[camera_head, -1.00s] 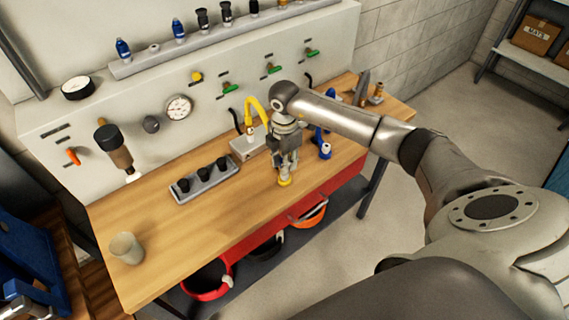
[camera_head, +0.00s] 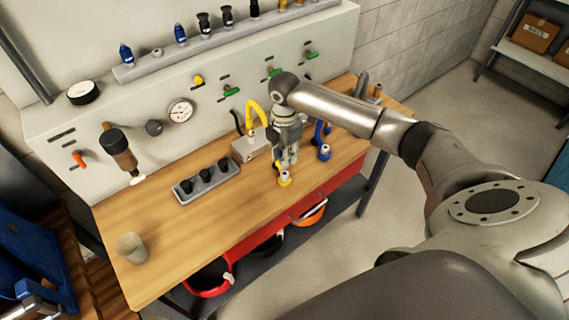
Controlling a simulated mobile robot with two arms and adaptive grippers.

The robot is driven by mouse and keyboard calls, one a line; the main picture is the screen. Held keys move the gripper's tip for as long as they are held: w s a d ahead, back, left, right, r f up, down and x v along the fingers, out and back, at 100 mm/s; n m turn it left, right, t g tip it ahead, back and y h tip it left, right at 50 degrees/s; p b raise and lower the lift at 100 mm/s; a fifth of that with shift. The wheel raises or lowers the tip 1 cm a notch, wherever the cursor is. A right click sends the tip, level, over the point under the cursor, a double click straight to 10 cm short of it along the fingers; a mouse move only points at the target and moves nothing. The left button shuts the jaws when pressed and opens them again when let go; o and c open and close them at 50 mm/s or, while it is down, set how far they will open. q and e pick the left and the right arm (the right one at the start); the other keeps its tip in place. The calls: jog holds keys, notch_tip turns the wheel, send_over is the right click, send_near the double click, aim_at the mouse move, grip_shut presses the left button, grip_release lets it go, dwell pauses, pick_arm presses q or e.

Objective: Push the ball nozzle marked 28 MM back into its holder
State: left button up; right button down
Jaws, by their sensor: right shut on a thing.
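My right gripper (camera_head: 286,167) points down over the front part of the workbench. It is shut on a small yellow-ended piece (camera_head: 284,181), which shows just below the fingers at the wood. The fingers hide most of this piece, and I cannot tell whether it touches the bench. Several blue and black nozzles (camera_head: 204,21) stand on the grey ledge (camera_head: 150,68). No 28 MM marking is readable, so I cannot tell which piece is the ball nozzle or which holder is its own. My left gripper is not in view.
A grey box with a yellow hose (camera_head: 249,111) is just behind my gripper. A blue hooked piece (camera_head: 323,151) stands to its right. The front left wood (camera_head: 190,232) is clear.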

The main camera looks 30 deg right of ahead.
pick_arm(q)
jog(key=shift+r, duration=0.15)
pick_arm(e)
jog(key=shift+r, duration=0.25)
jog(key=n, duration=0.1)
jog(key=a+n, duration=0.1)
jog(key=n, duration=0.1)
jog(key=shift+a+r+b, duration=0.15)
jog(key=shift+r+b, duration=0.1)
jog(key=shift+b, duration=0.1)
pick_arm(q)
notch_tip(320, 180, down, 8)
jog(key=b, duration=0.7)
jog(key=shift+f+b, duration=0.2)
jog(key=shift+b, duration=0.15)
pick_arm(e)
jog(key=s+a+r+m, duration=0.2)
jog(key=s+a+m, duration=0.4)
jog(key=m, duration=0.5)
jog(key=s+a+r+m, duration=0.2)
jog(key=s+a+m, duration=0.4)
jog(key=s+m, duration=0.3)
jog(key=shift+r+m, duration=0.3)
jog(key=shift+m, duration=0.6)
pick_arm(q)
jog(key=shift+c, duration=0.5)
pick_arm(e)
jog(key=shift+w+a, duration=0.15)
